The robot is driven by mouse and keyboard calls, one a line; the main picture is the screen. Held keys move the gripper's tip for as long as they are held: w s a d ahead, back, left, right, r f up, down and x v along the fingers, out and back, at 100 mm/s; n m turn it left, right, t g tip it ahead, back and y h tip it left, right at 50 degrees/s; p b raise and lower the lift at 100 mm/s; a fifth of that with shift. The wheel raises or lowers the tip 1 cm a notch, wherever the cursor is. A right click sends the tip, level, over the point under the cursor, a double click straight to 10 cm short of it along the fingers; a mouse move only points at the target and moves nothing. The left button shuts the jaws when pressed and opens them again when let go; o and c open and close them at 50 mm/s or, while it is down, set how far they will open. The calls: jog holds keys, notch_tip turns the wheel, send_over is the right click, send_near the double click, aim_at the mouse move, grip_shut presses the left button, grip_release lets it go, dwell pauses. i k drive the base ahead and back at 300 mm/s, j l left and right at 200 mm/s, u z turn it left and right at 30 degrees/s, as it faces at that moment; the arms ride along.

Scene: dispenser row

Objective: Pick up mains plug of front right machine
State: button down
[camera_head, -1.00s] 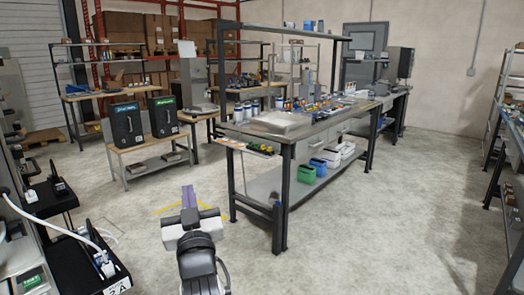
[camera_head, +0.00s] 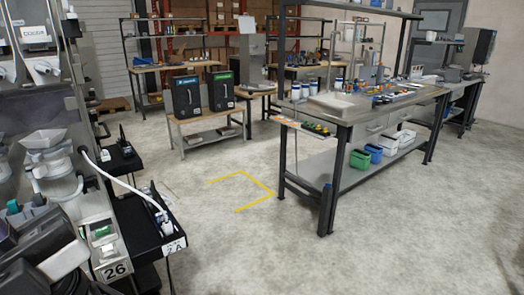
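A white mains plug (camera_head: 164,222) sits at the near end of a black shelf (camera_head: 143,235) labelled 2A, beside the dispensing machine at the left. A white cable (camera_head: 125,187) arcs to it from the machine. I cannot tell whether the plug is seated in a socket. The machine has a grey funnel (camera_head: 44,140) and a front panel marked 26. Dark rounded parts and a white block at the lower left seem to belong to my arm. My gripper's fingers cannot be made out there, and nothing shows held. No gripper touches the plug in this view.
A farther black shelf (camera_head: 120,158) holds a small dark item. A steel workbench (camera_head: 345,112) with tools and bins stands to the right. Two black boxes stand on a low wooden bench (camera_head: 206,125) behind. The floor (camera_head: 225,245) between shelf and workbench is clear, with yellow corner marking.

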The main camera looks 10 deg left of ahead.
aim_at(156, 211)
jog(key=u, duration=0.65)
jog(key=i+l+u, duration=0.1)
jog(key=l+u, duration=0.2)
jog(key=i+l+u, duration=0.1)
jog(key=l+u, duration=0.15)
jog(key=i+l+u, duration=0.1)
jog(key=l+u, duration=0.2)
jog(key=i+l+u, duration=0.1)
jog(key=l, duration=0.4)
jog(key=l+u, duration=0.1)
jog(key=l, duration=0.4)
jog(key=i+l, duration=0.45)
jog(key=i, duration=0.1)
